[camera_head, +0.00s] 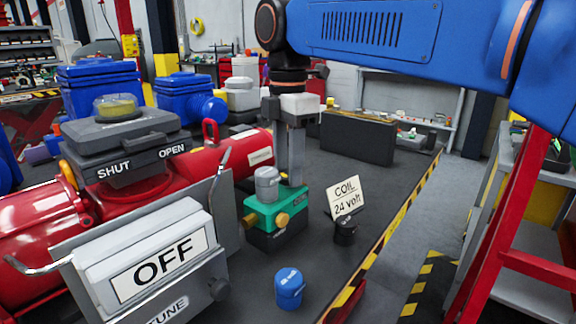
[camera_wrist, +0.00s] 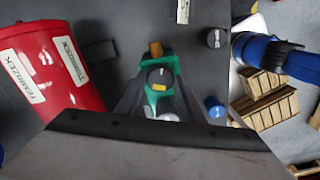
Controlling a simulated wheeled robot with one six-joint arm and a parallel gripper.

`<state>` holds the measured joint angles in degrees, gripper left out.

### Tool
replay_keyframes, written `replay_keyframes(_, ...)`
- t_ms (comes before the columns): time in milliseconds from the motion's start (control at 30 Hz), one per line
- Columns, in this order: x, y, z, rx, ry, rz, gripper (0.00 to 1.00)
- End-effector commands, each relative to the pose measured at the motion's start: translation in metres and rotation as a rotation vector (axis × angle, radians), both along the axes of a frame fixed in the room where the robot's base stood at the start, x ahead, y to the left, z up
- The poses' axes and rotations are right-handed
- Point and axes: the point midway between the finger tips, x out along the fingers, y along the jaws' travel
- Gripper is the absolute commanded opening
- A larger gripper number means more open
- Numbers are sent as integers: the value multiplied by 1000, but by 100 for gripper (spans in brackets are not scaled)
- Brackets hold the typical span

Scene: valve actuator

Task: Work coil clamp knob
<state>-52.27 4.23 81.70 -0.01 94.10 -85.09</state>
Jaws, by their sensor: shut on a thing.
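The green valve block (camera_head: 275,212) stands on a black base on the dark bench, with brass fittings and a grey cylinder (camera_head: 266,180) on top. In the wrist view the block (camera_wrist: 170,64) carries a round dark knob (camera_wrist: 158,76) with a yellow mark, which I take to be the clamp knob. My gripper (camera_head: 291,182) points straight down onto the block, just right of the grey cylinder. Its fingers (camera_wrist: 160,85) close in on the knob from both sides. In the head view the fingers hide the knob.
A "COIL 24 volt" card (camera_head: 346,197) stands by a black cylinder (camera_head: 345,231) to the right. A blue cap (camera_head: 289,288) sits in front. The grey OFF box (camera_head: 150,265) and red tank (camera_head: 235,155) crowd the left. Yellow-black tape (camera_head: 400,225) marks the right bench edge.

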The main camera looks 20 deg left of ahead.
Motion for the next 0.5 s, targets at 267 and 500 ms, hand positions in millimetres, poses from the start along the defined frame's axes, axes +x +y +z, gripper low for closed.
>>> replay_keyframes(267, 0, 1, 1, 1, -1, -260, 12)
replay_keyframes(500, 1, 1, 1, 2, -1, -462, 12)
